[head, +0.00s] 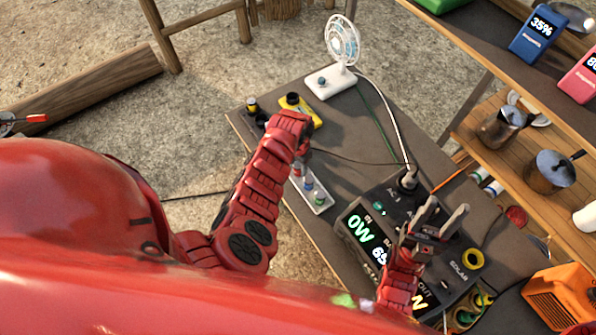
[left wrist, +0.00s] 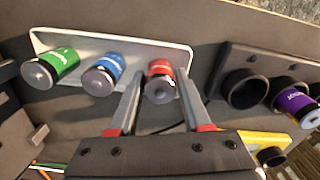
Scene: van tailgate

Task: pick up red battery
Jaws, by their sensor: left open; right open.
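The red battery (left wrist: 160,68) lies at one end of a white tray (left wrist: 110,47), beside a blue battery (left wrist: 103,75) and a green battery (left wrist: 57,66). In the left wrist view, the open fingers of my left gripper (left wrist: 158,78) are on either side of the red battery's dark end. I cannot tell whether they touch it. In the head view, the left hand hangs over the table by the tray (head: 320,208), its fingers mostly hidden. My right gripper (head: 446,212) is open and empty above the power station (head: 372,205).
A dark holder (left wrist: 235,58) with round sockets and a purple battery (left wrist: 293,103) is beside the tray. A yellow device (head: 305,112) and white fan (head: 330,83) stand farther back. Cables cross the table. An orange box (head: 560,295) is at lower right.

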